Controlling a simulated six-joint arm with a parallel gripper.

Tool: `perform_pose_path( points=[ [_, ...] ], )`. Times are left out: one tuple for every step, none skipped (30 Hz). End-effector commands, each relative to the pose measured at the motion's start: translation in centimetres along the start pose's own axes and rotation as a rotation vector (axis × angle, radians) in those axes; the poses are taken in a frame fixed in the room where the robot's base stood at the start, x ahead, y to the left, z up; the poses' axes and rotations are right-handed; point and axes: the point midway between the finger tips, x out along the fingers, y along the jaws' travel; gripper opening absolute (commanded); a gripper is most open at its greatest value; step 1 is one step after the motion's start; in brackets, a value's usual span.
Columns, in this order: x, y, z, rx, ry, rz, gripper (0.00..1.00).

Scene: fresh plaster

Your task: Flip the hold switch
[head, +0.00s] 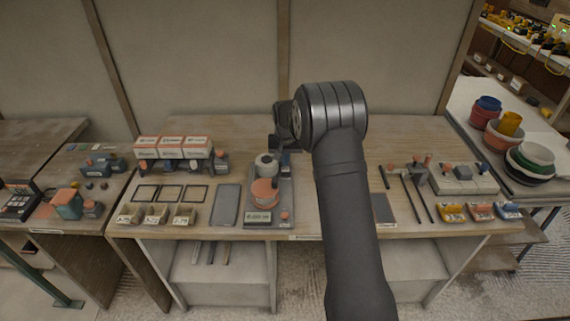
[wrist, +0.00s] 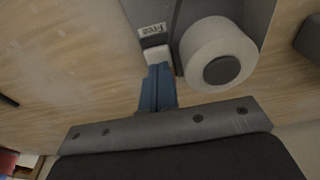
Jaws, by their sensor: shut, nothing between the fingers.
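A grey device (head: 287,198) stands on the bench, with an orange disc (head: 264,191) and a pale round part (head: 266,163) on top. In the wrist view the pale round part (wrist: 218,52) has a dark centre. Beside it a small white switch piece (wrist: 157,54) sits on the grey body, next to a label (wrist: 152,30) that seems to read "Free". My gripper (wrist: 158,70) is shut and empty, its blue fingertips right at the white piece; I cannot tell whether they touch. In the head view my gripper (head: 285,158) is at the device's far end, partly hidden.
Orange-and-white boxes (head: 172,147) stand at the back left, with small trays (head: 157,214) and a grey pad (head: 227,205) in front. Dark rods (head: 411,198), pale blocks (head: 462,180) and coloured bins (head: 481,211) are on the right.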

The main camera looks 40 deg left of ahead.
Motion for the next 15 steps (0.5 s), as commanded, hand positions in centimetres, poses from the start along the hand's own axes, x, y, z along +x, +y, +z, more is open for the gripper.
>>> perform_pose_path(
  points=[
    [-0.5,0.0,-0.1,0.000,0.002,0.000,0.00],
    [-0.8,0.0,-0.2,0.000,0.002,0.000,0.00],
    [-1.1,0.0,-0.2,0.000,0.003,-0.001,0.00],
    [-1.3,0.0,-0.3,0.000,0.003,-0.001,0.00],
    [-1.6,0.0,-0.3,0.000,0.003,-0.001,0.00],
    [-1.9,0.0,-0.3,0.000,0.003,-0.001,0.00],
    [-2.1,0.0,-0.4,0.000,0.002,-0.001,0.00],
    [-2.3,0.0,-0.4,0.000,0.002,0.000,0.00],
    [-2.6,0.0,-0.4,0.000,0.002,0.000,0.00],
    [-2.9,0.0,-0.5,0.000,0.002,-0.001,0.00],
    [-3.1,0.0,-0.5,0.000,0.003,-0.001,0.00],
    [-3.5,0.0,-0.6,0.000,0.003,-0.001,0.00],
    [-3.7,0.0,-0.6,0.000,0.003,-0.001,0.00],
    [-3.9,0.0,-0.6,0.000,0.002,-0.001,0.00],
    [-4.2,0.0,-0.7,0.000,0.002,0.000,0.00]
  ],
)
